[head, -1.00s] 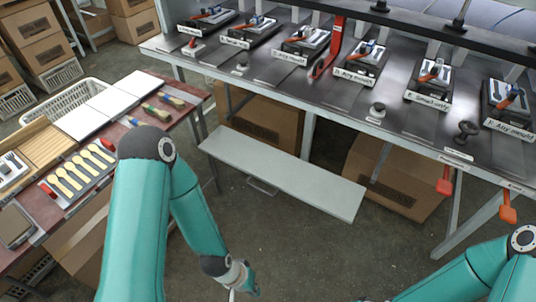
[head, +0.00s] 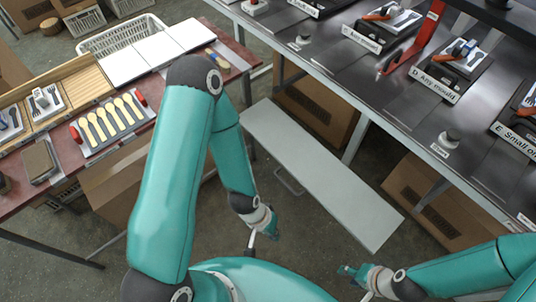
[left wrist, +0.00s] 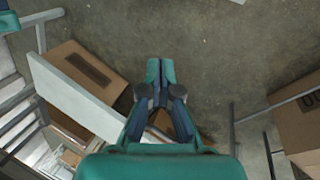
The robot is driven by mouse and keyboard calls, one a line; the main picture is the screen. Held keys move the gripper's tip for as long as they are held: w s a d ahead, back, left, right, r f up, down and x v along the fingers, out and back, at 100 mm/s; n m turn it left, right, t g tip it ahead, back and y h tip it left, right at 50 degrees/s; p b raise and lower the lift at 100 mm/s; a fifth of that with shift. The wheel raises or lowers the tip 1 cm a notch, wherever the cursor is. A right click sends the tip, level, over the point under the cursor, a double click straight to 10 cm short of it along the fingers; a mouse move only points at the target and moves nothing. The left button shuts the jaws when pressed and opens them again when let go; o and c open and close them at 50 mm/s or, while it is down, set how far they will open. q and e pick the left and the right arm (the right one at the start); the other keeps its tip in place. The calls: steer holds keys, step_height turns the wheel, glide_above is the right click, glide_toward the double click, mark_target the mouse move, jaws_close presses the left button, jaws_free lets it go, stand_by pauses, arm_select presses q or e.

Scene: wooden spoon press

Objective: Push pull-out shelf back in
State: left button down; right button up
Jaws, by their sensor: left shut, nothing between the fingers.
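The pull-out shelf (head: 325,180) is a long light-grey board that sticks out below the work table. It has a wire handle (head: 288,183) on its front edge. In the left wrist view the shelf (left wrist: 75,92) lies to the left of my fingers. My left gripper (head: 275,235) is in front of the shelf's front edge, near the handle and apart from the board in the picture. Its fingers (left wrist: 160,70) are shut and empty over bare floor. My right gripper (head: 346,270) is in front of the shelf's right end; its finger gap is unclear.
The dark work table (head: 365,75) with labelled mould stations is above the shelf. Cardboard boxes (head: 425,205) stand beneath it. The floor before the shelf is clear.

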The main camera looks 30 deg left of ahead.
arm_select(q)
steer(key=w+a+f+n+t+y+b, duration=0.1)
steer(key=w+a+f+n+b, duration=0.15)
steer(key=a+n+b, duration=0.45)
steer(key=w+a+f+n+t+b, duration=0.1)
steer(key=w+a+n+b, duration=0.4)
steer(key=n, duration=0.3)
steer(key=w+a+r+n+t+b, duration=0.7)
steer(key=n+b, duration=0.3)
steer(key=n, duration=0.5)
steer(key=w+d+f+g+b, duration=0.1)
steer(key=w+d+f+b, duration=0.2)
steer(key=w, duration=0.6)
steer(key=shift+d+f+b, duration=0.25)
steer(key=shift+f+b, duration=0.7)
steer(key=shift+f, duration=0.55)
